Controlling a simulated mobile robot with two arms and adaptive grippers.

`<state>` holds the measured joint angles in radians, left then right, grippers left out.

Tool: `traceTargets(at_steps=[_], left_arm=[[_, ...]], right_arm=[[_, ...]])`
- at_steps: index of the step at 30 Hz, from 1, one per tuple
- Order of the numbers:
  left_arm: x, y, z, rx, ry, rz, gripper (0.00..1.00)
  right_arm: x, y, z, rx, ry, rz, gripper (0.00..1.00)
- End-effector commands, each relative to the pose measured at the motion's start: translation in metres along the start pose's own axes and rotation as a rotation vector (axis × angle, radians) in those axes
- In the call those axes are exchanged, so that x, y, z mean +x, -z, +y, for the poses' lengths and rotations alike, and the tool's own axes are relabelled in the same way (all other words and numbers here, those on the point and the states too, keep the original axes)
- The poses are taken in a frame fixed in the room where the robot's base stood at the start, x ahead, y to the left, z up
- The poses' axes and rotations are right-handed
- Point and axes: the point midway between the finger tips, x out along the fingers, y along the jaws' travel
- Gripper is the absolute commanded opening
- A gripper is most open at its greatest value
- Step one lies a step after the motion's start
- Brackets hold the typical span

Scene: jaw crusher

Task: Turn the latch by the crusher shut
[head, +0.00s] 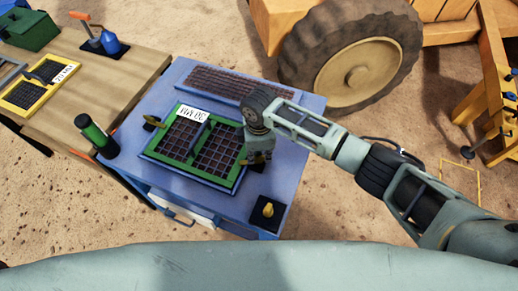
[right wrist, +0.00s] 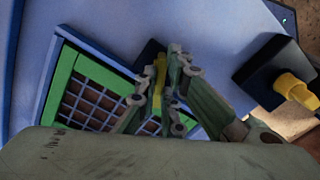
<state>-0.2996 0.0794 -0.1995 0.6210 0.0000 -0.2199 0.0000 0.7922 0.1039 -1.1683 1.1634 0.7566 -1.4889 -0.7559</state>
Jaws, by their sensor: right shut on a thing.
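My right gripper (head: 258,158) reaches down to the right edge of the green-framed screen (head: 238,182) on the blue bench. In the right wrist view my gripper (right wrist: 168,92) is shut on a yellow latch (right wrist: 159,72) beside the green frame (right wrist: 66,68). The fingers hide part of this latch. A similar yellow latch (head: 152,121) sits at the screen's left edge. My left gripper is not in view.
A yellow knob on a black block (head: 268,208) stands at the bench's front right corner, near the gripper in the wrist view (right wrist: 292,88). A green and black cylinder (head: 95,133) stands left. A large wheel (head: 355,65) is behind the bench.

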Motion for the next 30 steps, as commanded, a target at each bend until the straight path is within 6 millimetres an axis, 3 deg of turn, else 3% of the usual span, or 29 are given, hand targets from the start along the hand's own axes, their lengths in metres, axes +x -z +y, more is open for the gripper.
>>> traceTargets(at_steps=[3, 15, 30], left_arm=[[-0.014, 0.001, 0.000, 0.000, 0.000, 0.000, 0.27], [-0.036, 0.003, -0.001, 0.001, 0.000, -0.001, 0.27], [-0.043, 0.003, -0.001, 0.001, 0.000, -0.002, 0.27]], right_arm=[[-0.004, 0.001, 0.000, 0.111, 0.001, 0.001, 0.00], [-0.003, 0.001, 0.000, 0.405, -0.001, 0.001, 0.00], [-0.001, 0.000, 0.001, 0.525, -0.003, 0.001, 0.00]])
